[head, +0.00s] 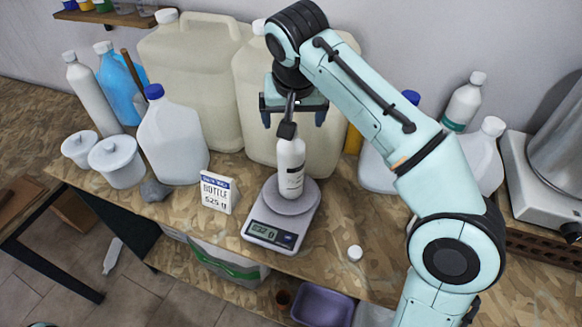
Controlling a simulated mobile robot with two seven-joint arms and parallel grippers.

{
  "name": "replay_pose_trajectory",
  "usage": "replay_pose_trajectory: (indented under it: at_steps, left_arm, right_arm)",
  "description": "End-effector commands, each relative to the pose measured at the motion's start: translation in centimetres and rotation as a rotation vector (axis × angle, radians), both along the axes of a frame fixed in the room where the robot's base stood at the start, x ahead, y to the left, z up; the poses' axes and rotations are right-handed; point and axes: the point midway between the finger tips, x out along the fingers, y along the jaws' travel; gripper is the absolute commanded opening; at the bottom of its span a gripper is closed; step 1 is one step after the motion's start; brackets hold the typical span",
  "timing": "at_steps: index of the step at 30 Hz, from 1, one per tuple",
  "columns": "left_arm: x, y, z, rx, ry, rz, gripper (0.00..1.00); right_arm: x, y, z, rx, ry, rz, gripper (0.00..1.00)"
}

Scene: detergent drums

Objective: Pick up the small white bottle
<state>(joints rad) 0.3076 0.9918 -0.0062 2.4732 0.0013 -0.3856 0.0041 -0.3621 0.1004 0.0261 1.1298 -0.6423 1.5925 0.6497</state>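A small white bottle (291,167) with a black top and dark print stands upright on the round plate of a kitchen scale (270,232). My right gripper (293,116) is above and behind the bottle's top in the head view. Its two fingers are spread apart, one on each side of the thin black nozzle, and hold nothing that I can see. I cannot tell how far the nozzle is from the gripper in depth. My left gripper is not in view.
Large cream jugs (192,75) stand close behind. A blue-capped white jug (172,140) is at left. A white cap (355,253) lies right of the scale. A purple bin (322,305) is below the front edge.

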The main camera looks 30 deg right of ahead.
Motion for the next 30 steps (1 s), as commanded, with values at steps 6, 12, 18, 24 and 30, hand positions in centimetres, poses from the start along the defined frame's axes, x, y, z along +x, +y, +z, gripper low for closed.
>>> replay_pose_trajectory:
  at_steps: [6,12,18,24,30]
  left_arm:
    - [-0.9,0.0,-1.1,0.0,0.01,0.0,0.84]
    - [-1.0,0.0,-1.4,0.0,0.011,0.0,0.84]
    - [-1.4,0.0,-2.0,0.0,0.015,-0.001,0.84]
    - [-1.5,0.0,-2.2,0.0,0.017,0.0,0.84]
    - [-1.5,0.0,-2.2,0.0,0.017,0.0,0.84]
  right_arm:
    - [1.1,-0.6,-3.1,-0.001,0.002,-0.002,0.94]
    - [1.7,-0.7,-4.4,-0.001,0.002,-0.001,0.94]
    - [2.9,-1.2,-7.1,0.0,0.002,-0.002,0.94]
    - [3.4,-1.4,-8.1,0.0,0.0,0.0,0.94]
    - [3.4,-1.3,-8.0,0.0,-0.001,0.0,0.84]
